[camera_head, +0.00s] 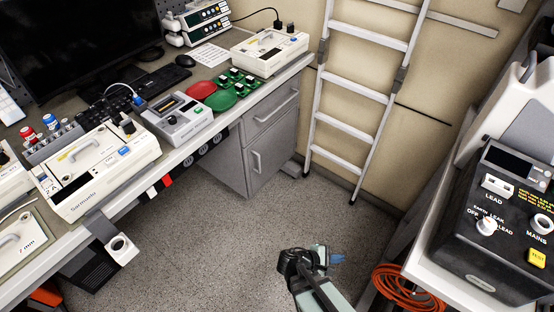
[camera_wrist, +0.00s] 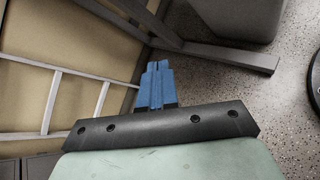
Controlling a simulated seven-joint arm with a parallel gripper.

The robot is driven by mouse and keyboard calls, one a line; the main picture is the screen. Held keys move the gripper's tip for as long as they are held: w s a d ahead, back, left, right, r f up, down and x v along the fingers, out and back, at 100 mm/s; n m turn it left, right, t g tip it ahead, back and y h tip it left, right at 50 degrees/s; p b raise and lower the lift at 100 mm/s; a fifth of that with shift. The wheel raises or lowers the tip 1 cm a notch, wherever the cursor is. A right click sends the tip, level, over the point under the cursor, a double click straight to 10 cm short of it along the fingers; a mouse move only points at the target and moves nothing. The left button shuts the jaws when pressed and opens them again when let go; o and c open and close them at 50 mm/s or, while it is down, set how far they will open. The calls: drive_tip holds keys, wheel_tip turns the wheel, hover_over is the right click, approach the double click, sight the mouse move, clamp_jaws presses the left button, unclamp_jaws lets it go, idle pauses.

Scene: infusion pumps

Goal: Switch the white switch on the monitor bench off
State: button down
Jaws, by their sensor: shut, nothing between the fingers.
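The monitor bench (camera_head: 186,160) runs along the left of the head view, with a dark monitor (camera_head: 75,40) at its back. White pump units (camera_head: 100,165) and a grey device (camera_head: 178,118) stand on it. I cannot tell which small part on these is the white switch. A white block with a round dark-centred face (camera_head: 122,249) is on a bracket at the bench's front edge. My gripper (camera_head: 337,258) is over the floor, right of the bench and apart from it. Its blue fingers (camera_wrist: 157,66) are shut and empty in the wrist view.
A dark tester with white knobs (camera_head: 500,225) stands on the right-hand bench. A ladder (camera_head: 350,135) leans on the back wall and also shows in the wrist view (camera_wrist: 50,100). An orange cable coil (camera_head: 405,290) lies low at the right. The middle floor is clear.

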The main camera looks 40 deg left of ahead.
sight(152, 192)
drive_tip(key=s+a+r+n+t+y, duration=0.2)
drive_tip(key=s+a+r+y, duration=0.15)
drive_tip(key=a, duration=0.45)
drive_tip(key=s+a+r+n+t+y, duration=0.25)
drive_tip(key=a+r, duration=0.25)
drive_tip(key=a, duration=0.3)
drive_tip(key=s+a+r+n+t+y, duration=0.2)
drive_tip(key=a+r+n+y, duration=0.15)
drive_tip(key=a, duration=0.45)
drive_tip(key=s+a+r+n+y, duration=0.2)
drive_tip(key=s+a+r+y, duration=0.2)
drive_tip(key=s, duration=0.2)
drive_tip(key=s+a+r+n+g+y, duration=0.1)
drive_tip(key=s+a+r+n+y, duration=0.1)
drive_tip(key=s+a+r+y, duration=0.2)
drive_tip(key=s+a+r+n+y, duration=0.2)
drive_tip(key=s+a+r+y, duration=0.2)
drive_tip(key=s, duration=0.6)
drive_tip(key=shift+a+n, duration=0.3)
drive_tip(key=shift+a, duration=0.95)
drive_tip(key=shift+a+g, duration=0.2)
drive_tip(key=shift+g, duration=0.05)
drive_tip(key=a+r, duration=0.1)
drive_tip(key=a, duration=0.7)
drive_tip(key=shift+a, duration=0.2)
drive_tip(key=shift+a+r, duration=0.1)
drive_tip(key=shift+a, duration=0.05)
drive_tip(key=shift+a, duration=0.25)
